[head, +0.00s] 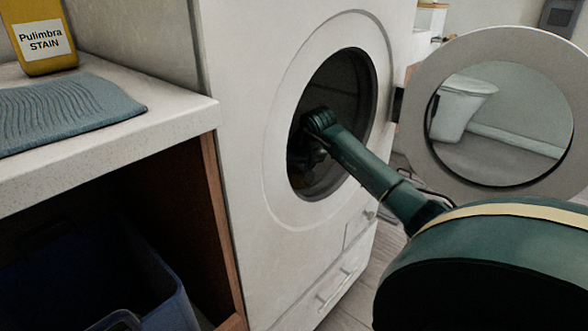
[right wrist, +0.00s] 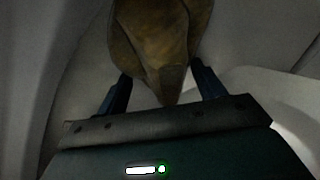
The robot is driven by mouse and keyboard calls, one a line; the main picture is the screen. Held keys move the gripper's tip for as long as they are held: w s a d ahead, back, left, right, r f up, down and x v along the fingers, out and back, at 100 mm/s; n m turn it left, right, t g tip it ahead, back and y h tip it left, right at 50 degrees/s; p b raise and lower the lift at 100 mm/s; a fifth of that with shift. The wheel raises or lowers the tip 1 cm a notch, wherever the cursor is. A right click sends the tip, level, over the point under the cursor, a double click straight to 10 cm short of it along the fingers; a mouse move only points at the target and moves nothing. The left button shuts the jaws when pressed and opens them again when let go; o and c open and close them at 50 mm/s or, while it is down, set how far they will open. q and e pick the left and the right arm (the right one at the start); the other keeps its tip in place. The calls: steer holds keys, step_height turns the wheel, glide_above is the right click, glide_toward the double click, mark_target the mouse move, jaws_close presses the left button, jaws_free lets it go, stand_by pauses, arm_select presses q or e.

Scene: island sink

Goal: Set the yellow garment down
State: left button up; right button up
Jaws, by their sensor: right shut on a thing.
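The yellow garment (right wrist: 160,35) shows dull yellow-brown and bunched in the right wrist view, hanging between the two dark fingers of my right gripper (right wrist: 163,82). The gripper is shut on it. In the head view my right arm reaches through the round opening of the white washing machine (head: 240,150), and the right gripper (head: 306,150) is in the dark drum (head: 345,90). The garment cannot be made out there. Pale curved drum walls surround it in the wrist view. Whether the garment touches the drum is unclear. My left gripper is not in view.
The machine's round door (head: 480,45) stands open on the right, close beside my arm. On the left, a counter (head: 170,115) holds a folded blue-grey cloth (head: 70,110) and a yellow bottle labelled Pulimbra STAIN (head: 42,38). A blue bin (head: 130,265) stands under the counter.

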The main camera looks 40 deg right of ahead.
steer(key=o, duration=1)
steer(key=shift+f, duration=0.1)
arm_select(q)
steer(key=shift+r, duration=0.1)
arm_select(e)
steer(key=shift+s+r+p, duration=0.15)
steer(key=shift+r+p, duration=0.15)
steer(key=shift+r, duration=0.15)
steer(key=p+v, duration=0.2)
steer(key=v, duration=0.3)
steer(key=shift+s+r, duration=0.1)
steer(key=shift+r, duration=0.2)
steer(key=shift+s+a+r, duration=0.15)
steer(key=shift+s+r, duration=0.2)
steer(key=shift+r, duration=0.15)
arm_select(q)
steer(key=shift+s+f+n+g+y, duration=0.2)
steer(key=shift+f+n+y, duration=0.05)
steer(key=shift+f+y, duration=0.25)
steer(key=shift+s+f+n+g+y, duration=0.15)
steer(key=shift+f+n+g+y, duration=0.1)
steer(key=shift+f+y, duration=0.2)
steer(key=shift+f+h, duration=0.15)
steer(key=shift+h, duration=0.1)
